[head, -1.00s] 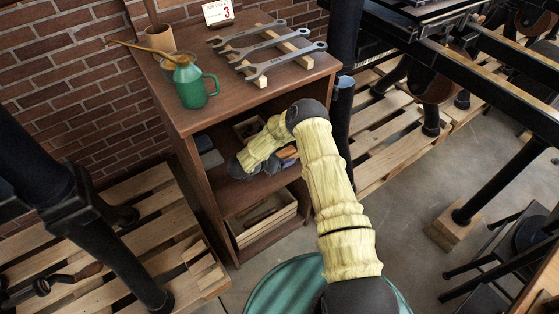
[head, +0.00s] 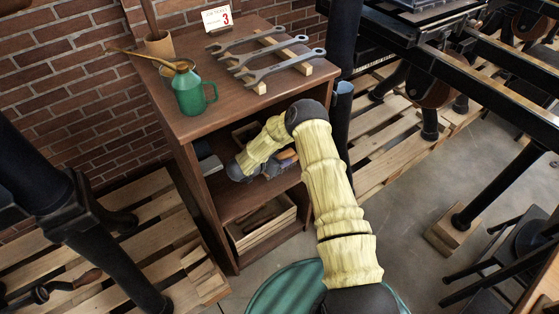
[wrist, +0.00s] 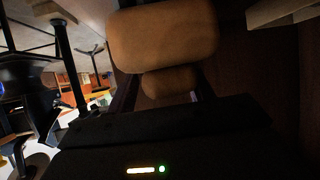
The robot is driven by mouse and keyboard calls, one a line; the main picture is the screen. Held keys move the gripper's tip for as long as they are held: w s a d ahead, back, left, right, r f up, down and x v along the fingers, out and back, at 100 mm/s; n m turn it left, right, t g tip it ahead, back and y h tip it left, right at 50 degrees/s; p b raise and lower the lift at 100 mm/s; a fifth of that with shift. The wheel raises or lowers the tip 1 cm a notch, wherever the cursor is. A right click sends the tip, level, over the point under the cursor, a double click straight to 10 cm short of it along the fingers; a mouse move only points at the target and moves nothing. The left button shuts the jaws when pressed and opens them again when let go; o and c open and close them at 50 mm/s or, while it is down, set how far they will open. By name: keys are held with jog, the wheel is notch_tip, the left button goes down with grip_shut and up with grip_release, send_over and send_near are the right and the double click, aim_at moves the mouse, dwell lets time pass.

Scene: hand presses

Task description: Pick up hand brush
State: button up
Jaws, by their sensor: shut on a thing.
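The hand brush shows as a brown-orange rounded wooden piece (wrist: 163,38) close in front of my wrist camera, with a smaller rounded part below it. In the head view only a small brown bit of the brush (head: 288,154) shows beside my forearm. My gripper (head: 279,167) is inside the open middle compartment of the brown cabinet (head: 190,190), under its top. It is shut on the brush. In the wrist view the dark fingers stand at both sides of the brush's smaller part. My forearm hides much of the grip, and the bristles cannot be made out.
The cabinet top above my gripper carries a green can (head: 189,92), a brown cup (head: 159,43), several wrenches (head: 270,68) and a number card (head: 217,17). A wooden crate (head: 262,226) stands on the lower shelf. A dark post (head: 342,100) stands close to the cabinet's right side.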

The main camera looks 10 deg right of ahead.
notch_tip(320, 180, up, 2)
jog(key=shift+w+r, duration=0.1)
jog(key=s+d, duration=0.3)
jog(key=s, duration=0.5)
jog(key=s+d, duration=0.3)
jog(key=s, duration=0.6)
jog(key=shift+d+f+p, duration=0.25)
jog(key=shift+p, duration=0.1)
jog(key=shift+d, duration=0.1)
jog(key=n+t+y, duration=0.5)
jog(key=n+y, duration=0.4)
jog(key=n, duration=0.1)
send_near(280, 159)
notch_tip(280, 159, down, 3)
jog(key=w+d, duration=0.2)
jog(key=w, duration=0.1)
jog(key=shift+w+a+r+n+y, duration=0.2)
jog(key=shift+a+r+n+y, duration=0.1)
jog(key=shift+a+n+y, duration=0.25)
